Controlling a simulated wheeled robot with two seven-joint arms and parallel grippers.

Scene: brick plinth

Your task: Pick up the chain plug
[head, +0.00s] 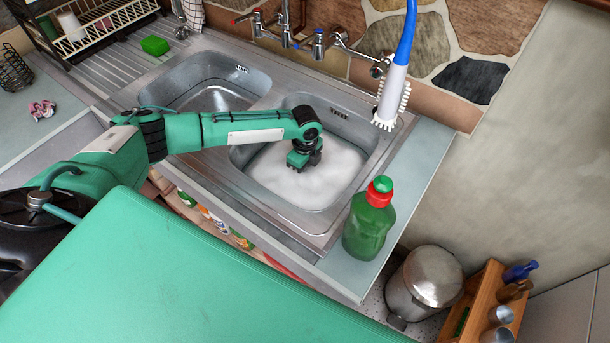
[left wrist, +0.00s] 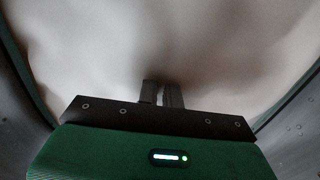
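My left gripper (head: 304,163) reaches down into the right-hand sink basin (head: 243,158), at the white foam that fills its bottom. In the left wrist view its two dark fingers (left wrist: 161,94) are close together with only a thin gap, and they point into the pale foam. The fingertips are dim against the foam, and nothing can be made out between them. No chain or plug shows in either view; the foam hides whatever lies under it. My right gripper is not in view.
Basin walls stand close around my left gripper. A green bottle with a red cap (head: 370,222) stands at the sink's front right corner. A blue-handled brush (head: 394,90) is upright behind it. Taps (head: 318,45) line the back. The left basin (head: 205,88) looks empty.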

